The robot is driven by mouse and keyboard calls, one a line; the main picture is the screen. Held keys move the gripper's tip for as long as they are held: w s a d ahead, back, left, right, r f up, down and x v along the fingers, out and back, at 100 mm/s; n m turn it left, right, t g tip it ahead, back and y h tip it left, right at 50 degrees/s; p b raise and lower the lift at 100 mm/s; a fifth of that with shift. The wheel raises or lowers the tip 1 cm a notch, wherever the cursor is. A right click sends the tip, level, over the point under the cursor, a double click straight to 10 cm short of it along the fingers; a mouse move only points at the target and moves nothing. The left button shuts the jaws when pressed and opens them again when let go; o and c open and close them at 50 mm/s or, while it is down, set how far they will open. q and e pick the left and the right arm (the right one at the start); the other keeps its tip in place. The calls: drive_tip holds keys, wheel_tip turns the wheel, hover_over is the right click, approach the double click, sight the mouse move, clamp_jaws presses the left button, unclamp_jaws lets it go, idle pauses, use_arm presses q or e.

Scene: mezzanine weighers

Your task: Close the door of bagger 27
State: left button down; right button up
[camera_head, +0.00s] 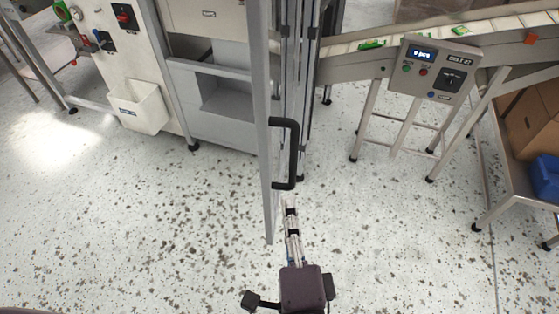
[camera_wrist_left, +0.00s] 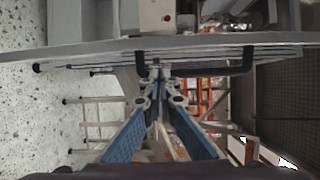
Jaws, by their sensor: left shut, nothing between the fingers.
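The door of the bagger (camera_head: 263,130) stands open and shows nearly edge-on in the head view, as a tall grey panel. Its black bar handle (camera_head: 294,153) sits on the right-hand side. My left gripper (camera_head: 291,204) is shut and empty, just below the handle in the picture. In the left wrist view the door (camera_wrist_left: 90,48) crosses the top and the handle (camera_wrist_left: 210,72) lies across it. The blue-sided fingers of the left gripper (camera_wrist_left: 157,68) meet at the handle in that picture; I cannot tell whether they touch it. My right gripper is out of view.
The machine frame with a grey chute (camera_head: 225,100) stands behind the door at left, with a white bin (camera_head: 139,108) on its side. A conveyor with a control box (camera_head: 434,68) runs at right. A cart with cartons and a blue crate (camera_head: 546,178) stands far right. The speckled floor in front is clear.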

use_arm(q)
drive_tip(key=w+a+r, duration=0.1)
drive_tip(key=w+a, duration=0.1)
drive_tip(key=w, duration=0.7)
drive_tip(key=shift+w+r+p, duration=0.3)
drive_tip(key=shift+p, duration=0.1)
drive_tip(key=shift+a, duration=0.1)
